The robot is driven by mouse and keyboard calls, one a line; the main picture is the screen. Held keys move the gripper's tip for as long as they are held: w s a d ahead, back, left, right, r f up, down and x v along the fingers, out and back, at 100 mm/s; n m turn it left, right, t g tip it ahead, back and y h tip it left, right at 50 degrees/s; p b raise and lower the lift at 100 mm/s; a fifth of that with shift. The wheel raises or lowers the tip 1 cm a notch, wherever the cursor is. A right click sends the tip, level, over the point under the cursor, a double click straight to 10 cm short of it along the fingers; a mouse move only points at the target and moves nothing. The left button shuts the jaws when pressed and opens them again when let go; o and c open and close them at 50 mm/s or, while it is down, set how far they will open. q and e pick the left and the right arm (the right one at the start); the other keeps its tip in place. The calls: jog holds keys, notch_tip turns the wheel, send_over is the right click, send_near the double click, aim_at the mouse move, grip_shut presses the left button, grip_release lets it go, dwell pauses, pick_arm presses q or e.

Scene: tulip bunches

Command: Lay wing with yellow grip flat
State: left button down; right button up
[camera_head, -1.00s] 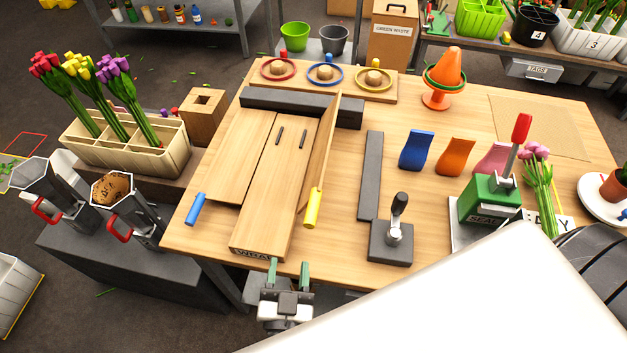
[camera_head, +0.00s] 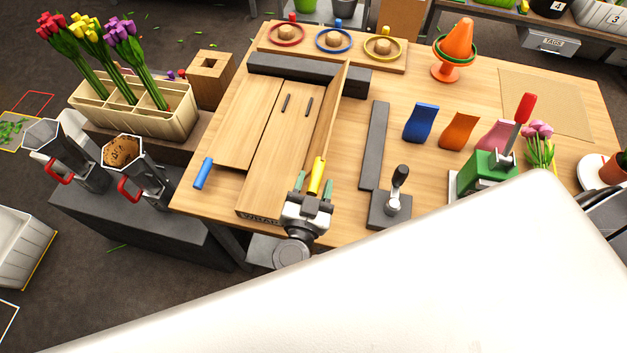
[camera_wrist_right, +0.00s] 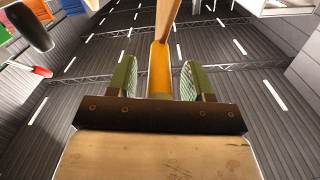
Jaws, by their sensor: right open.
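The wing with the yellow grip (camera_head: 331,117) stands tilted up along the right side of the wrap board (camera_head: 272,160) in the head view. Its yellow grip (camera_head: 317,176) points toward the front edge. My right gripper (camera_head: 313,188) is open, with its green fingers on either side of the yellow grip. The right wrist view shows the yellow grip (camera_wrist_right: 160,72) between the two spread fingers (camera_wrist_right: 157,80), with gaps on both sides. The other wing (camera_head: 242,130), with a blue grip (camera_head: 202,173), lies flat on the left. My left gripper is not in view.
A dark flat bar (camera_head: 374,145) and a lever clamp (camera_head: 393,200) stand right of the wing. A dark block (camera_head: 300,75) runs behind the board. Blue and orange holders (camera_head: 421,123) and a green sealer (camera_head: 486,170) are farther right.

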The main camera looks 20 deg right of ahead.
jog(key=shift+d, duration=0.1)
jog(key=shift+c, duration=0.3)
grip_shut()
jog(key=shift+f, duration=0.1)
jog(key=d+f+m, duration=0.1)
jog(key=m, duration=0.1)
jog(key=s+d+f+m+b, duration=0.1)
jog(key=m, duration=0.1)
jog(key=s+d+f+m, duration=0.1)
jog(key=shift+s+d+f+m+b, duration=0.1)
jog(key=shift+f+m+b, duration=0.1)
jog(key=shift+m+b, duration=0.15)
jog(key=shift+s+d+f, duration=0.2)
jog(key=shift+d+f, duration=0.05)
jog(key=shift+f, duration=0.3)
jog(key=shift+o, duration=0.3)
grip_release()
